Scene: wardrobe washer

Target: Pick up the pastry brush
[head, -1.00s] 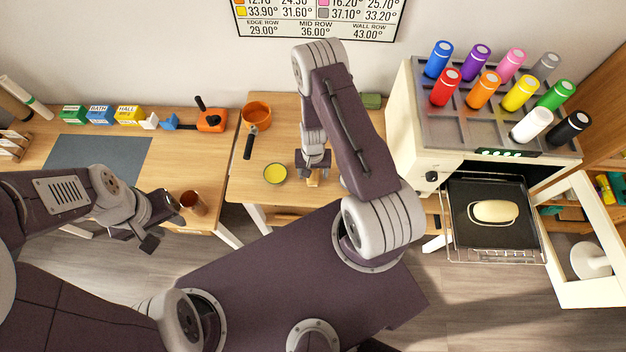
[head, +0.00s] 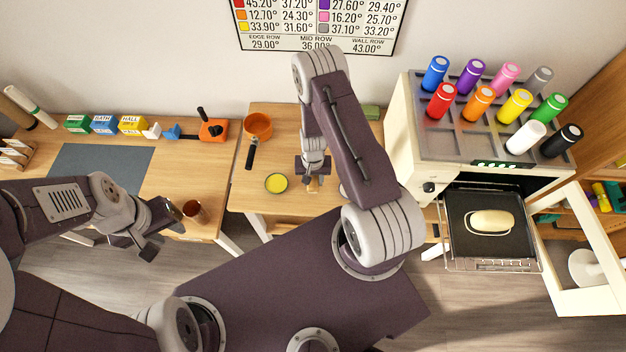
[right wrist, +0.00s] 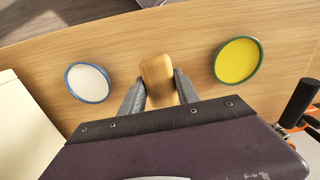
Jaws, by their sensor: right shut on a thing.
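The pastry brush (right wrist: 157,80) shows in the right wrist view as a pale wooden block-like piece between the two fingers. My right gripper (right wrist: 158,90) is shut on it. In the head view the right gripper (head: 313,175) points down over the middle table, with a small tan end of the brush (head: 313,186) showing below it. The rest of the brush is hidden by the gripper, and I cannot tell whether it touches the table. My left gripper (head: 162,228) is open and empty, in front of the left table's edge near a brown cup (head: 194,211).
A yellow dish (head: 276,183) and a blue-rimmed white dish (right wrist: 88,82) flank the right gripper. An orange pot (head: 258,125) with a black handle stands behind.

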